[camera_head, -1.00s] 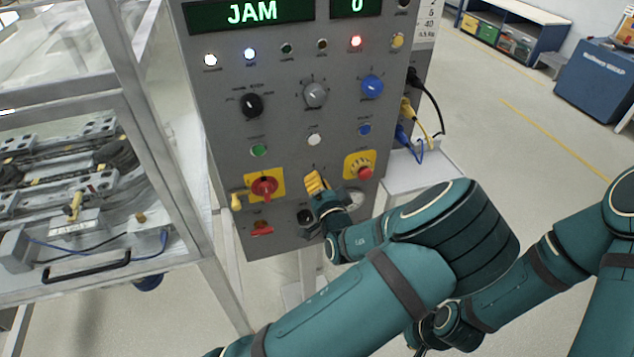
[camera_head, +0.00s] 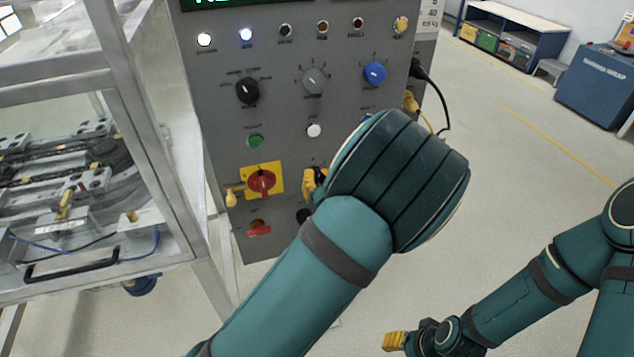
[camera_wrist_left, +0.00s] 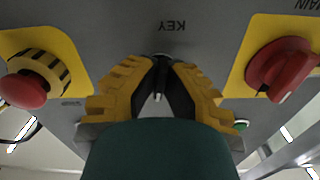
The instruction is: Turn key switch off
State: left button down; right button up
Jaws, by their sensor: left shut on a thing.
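The key switch (camera_wrist_left: 158,97) sits on the grey panel under the upside-down KEY label in the left wrist view. A small metallic part of it shows between the yellow fingers of my left gripper (camera_wrist_left: 162,75), which is shut on it. In the head view, my left gripper (camera_head: 312,183) is at the panel, right of the red main switch (camera_head: 261,181), and my forearm hides the key switch. My right gripper (camera_head: 396,341) hangs low, away from the panel; its finger opening is not clear.
The red main switch on its yellow plate also shows in the left wrist view (camera_wrist_left: 280,68), opposite a red emergency button (camera_wrist_left: 25,90). A black knob (camera_head: 247,91), grey knob (camera_head: 314,80) and blue knob (camera_head: 375,72) are higher up. A framed machine (camera_head: 95,180) stands left.

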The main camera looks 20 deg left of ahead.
pick_arm(q)
jog(key=shift+a+n+b, duration=0.1)
jog(key=shift+n+b, duration=0.5)
jog(key=shift+n, duration=0.4)
jog(key=c, duration=1.1)
grip_release()
jog(key=v, duration=1.2)
